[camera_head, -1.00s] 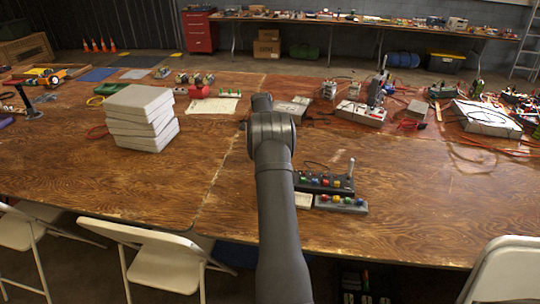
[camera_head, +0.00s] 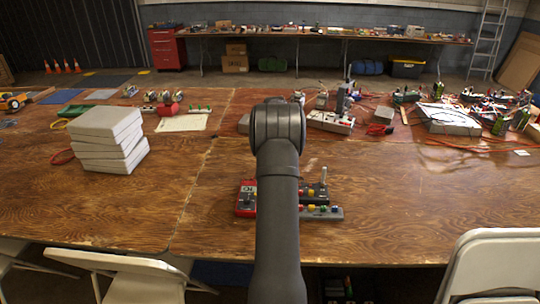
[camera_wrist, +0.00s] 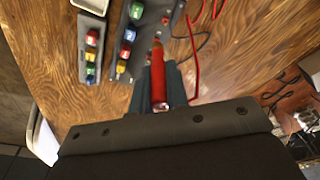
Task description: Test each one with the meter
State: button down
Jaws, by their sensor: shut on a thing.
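My gripper (camera_wrist: 160,92) is shut on a red probe (camera_wrist: 157,72) in the wrist view. The probe points toward a dark rack (camera_wrist: 122,66) holding a row of coloured pieces; whether its tip touches the rack is unclear. A second rack (camera_wrist: 86,72) with red, yellow and green pieces lies to the left. In the head view my arm hides the gripper and part of the racks (camera_head: 322,213). A red box (camera_head: 245,198), possibly the meter, shows left of my arm. A grey upright post (camera_head: 323,178) stands at the racks' right end.
A red lead (camera_wrist: 194,60) and a dark cord (camera_wrist: 204,40) lie beside the racks. A stack of pale blocks (camera_head: 105,140) stands at left. Boxes and cables fill the right rear. White chairs (camera_head: 500,265) line the front edge. The wooden table (camera_head: 420,200) is clear at right.

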jog(key=shift+w+d+f+n, duration=0.25)
jog(key=shift+d+f+n, duration=0.35)
jog(key=shift+f, duration=0.65)
jog(key=shift+w+d+f+n, duration=0.35)
jog(key=shift+d+f, duration=0.3)
jog(key=shift+f, duration=0.65)
jog(key=shift+w+d+f+n, duration=0.2)
jog(key=shift+d+f+n, duration=0.4)
jog(key=shift+f, duration=0.65)
jog(key=shift+f, duration=0.95)
jog(key=c, duration=1)
grip_release()
jog(key=shift+r, duration=0.15)
notch_tip(320, 180, up, 7)
jog(key=shift+r, duration=0.15)
